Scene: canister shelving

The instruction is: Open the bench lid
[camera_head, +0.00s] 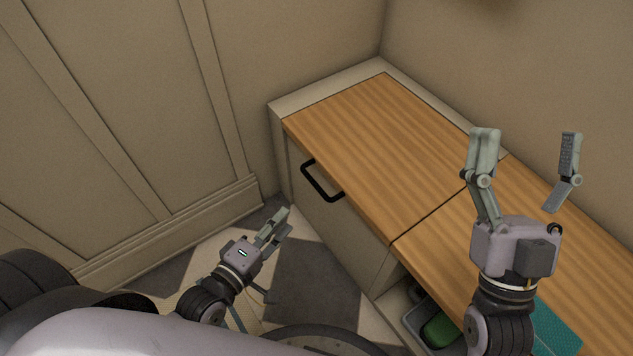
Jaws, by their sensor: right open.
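The bench (341,230) stands in the corner with a striped wooden top in two panels. The far panel (370,145) lies flat and closed. The near panel (455,240) also lies flat, with a seam between the two. A black handle (311,184) is on the bench front below the far panel. My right gripper (528,135) is wide open and empty, appearing over the near panel; its height above the wood is unclear. My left gripper (279,229) is low, left of the bench front and apart from the handle. Its fingers lie close together, with nothing visible between them.
An open space under the near panel holds a grey tray (417,326) with a green item (439,330). A teal cloth or mat (556,335) is at the lower right. Panelled walls enclose the left and back. Floor shows before the bench.

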